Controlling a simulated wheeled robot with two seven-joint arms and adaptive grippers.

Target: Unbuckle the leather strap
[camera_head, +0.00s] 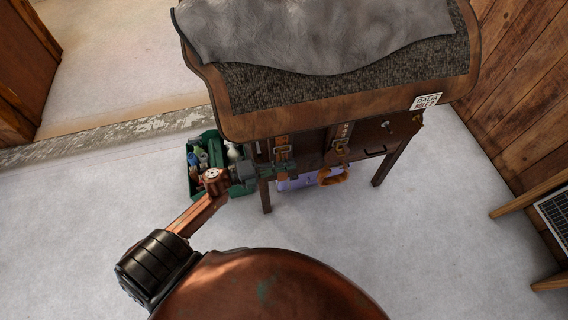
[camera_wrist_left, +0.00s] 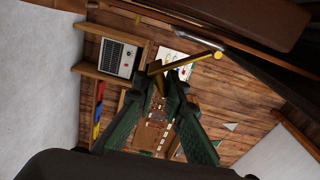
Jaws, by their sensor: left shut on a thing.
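A brown leather strap (camera_head: 281,141) hangs down the front of the wooden saddle stand, with a metal buckle (camera_head: 284,151) on it. My left gripper (camera_head: 294,170) reaches in from the left at the strap's lower part, just below the buckle. In the left wrist view its green fingers (camera_wrist_left: 166,78) are closed together at the tips. A thin brass-coloured bar (camera_wrist_left: 195,60) with a round end shows at the tips. The hold seems to be on the strap, but its exact place is hidden. My right gripper is not in view.
A second strap (camera_head: 343,132) with a brass buckle hangs to the right. The stand (camera_head: 255,126) carries a grey fleece (camera_head: 300,35). A green caddy of bottles (camera_head: 193,183) stands behind my left wrist. A lilac box (camera_head: 296,184) sits under the stand.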

